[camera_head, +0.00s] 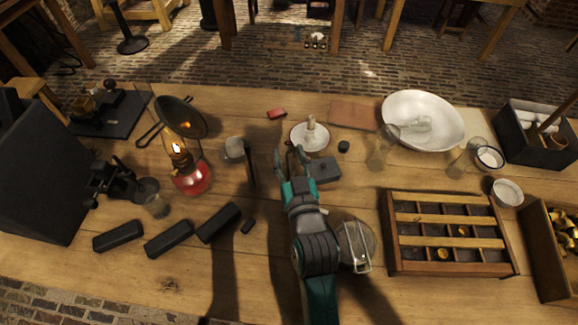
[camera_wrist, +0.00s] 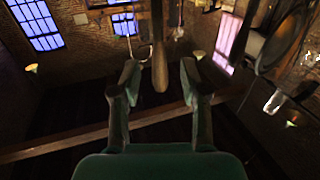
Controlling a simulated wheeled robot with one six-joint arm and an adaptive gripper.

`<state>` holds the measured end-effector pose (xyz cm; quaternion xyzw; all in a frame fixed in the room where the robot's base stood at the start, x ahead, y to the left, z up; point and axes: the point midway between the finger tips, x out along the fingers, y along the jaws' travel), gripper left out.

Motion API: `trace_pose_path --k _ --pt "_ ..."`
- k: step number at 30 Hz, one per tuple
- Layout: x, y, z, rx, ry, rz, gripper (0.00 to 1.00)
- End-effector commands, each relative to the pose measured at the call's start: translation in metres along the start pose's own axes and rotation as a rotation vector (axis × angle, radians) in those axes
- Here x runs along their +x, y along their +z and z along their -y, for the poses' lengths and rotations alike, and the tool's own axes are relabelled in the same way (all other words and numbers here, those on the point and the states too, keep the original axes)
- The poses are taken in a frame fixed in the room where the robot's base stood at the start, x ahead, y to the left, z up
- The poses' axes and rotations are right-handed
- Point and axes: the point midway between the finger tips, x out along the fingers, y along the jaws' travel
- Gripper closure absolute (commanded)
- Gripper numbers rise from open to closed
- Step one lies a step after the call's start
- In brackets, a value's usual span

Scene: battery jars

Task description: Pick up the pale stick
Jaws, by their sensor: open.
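A short pale stick (camera_head: 311,123), like a candle, stands upright on a round white saucer (camera_head: 323,139) near the middle of the table. My gripper (camera_head: 288,150) is open just left of the saucer and on its near side, apart from the stick. In the wrist view my gripper (camera_wrist: 159,66) shows its two fingers apart with nothing clearly held. A brown rod-like thing (camera_wrist: 160,40) shows beyond the fingers there; I cannot tell what it is. The pale stick is not recognisable in the wrist view.
A grey block (camera_head: 325,170) lies right of my gripper, and a dark upright post (camera_head: 250,165) stands left. A lit oil lamp (camera_head: 190,176), glass jar (camera_head: 376,153), white bowl (camera_head: 408,105) and divided wooden tray (camera_head: 394,258) stand around. Bare wood (camera_head: 240,105) shows behind.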

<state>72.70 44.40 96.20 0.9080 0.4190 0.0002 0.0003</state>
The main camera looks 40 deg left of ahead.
Motion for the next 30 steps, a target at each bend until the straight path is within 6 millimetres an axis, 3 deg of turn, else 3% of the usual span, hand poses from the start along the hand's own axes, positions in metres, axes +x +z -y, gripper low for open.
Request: trace_pose_path --k 10,15,30 --pt "0.0066 0.0003 0.0 0.0 0.0 0.001 0.58" --pt "0.0065 0.0002 0.0 0.0 0.0 0.0 1.0" --pt "0.0066 -0.0058 0.0 -0.001 0.0 -0.001 1.0"
